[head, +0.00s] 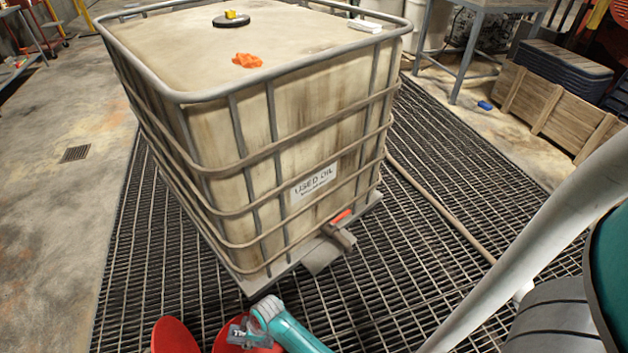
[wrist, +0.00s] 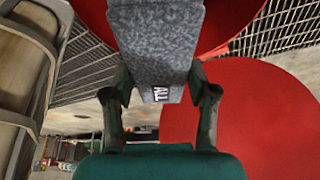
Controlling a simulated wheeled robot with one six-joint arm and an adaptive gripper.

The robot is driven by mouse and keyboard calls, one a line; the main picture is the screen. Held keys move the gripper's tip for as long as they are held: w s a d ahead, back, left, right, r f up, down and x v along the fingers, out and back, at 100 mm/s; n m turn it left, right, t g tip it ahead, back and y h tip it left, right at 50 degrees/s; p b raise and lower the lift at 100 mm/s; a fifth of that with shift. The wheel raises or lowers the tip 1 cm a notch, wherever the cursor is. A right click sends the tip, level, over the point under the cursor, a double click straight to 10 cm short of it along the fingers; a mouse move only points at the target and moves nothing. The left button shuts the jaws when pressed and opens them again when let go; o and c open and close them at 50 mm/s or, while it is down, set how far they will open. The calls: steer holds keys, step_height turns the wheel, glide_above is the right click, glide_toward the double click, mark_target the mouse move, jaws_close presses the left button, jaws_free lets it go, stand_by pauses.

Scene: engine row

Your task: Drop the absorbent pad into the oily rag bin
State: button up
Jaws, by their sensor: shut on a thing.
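The absorbent pad (wrist: 155,45) is a grey speckled slab with a small black "ALL" label in the wrist view. My gripper (wrist: 160,95) is shut on it, one finger on each side. The oily rag bin (wrist: 235,22) appears as a red rounded form behind the pad. A large flat red disc (wrist: 245,125), which looks like its lid, fills the right of that view. In the head view my gripper (head: 243,335) is at the bottom edge, over the red bin (head: 262,347), with the red lid (head: 172,338) beside it. The bin's inside is hidden.
A caged used-oil tank (head: 225,135) stands close behind the bin on a floor grating (head: 420,245). A valve with a red handle (head: 341,216) juts from its lower front. A pole (head: 440,208) lies on the grating at right. A wooden crate (head: 550,105) stands further back.

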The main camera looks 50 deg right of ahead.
steer(key=shift+f+n, duration=0.1)
steer(key=shift+n, duration=0.2)
steer(key=shift+f, duration=2.9)
steer(key=o, duration=1.2)
steer(key=v, duration=1.2)
steer(key=shift+w+d, duration=0.1)
steer(key=shift+d, duration=0.1)
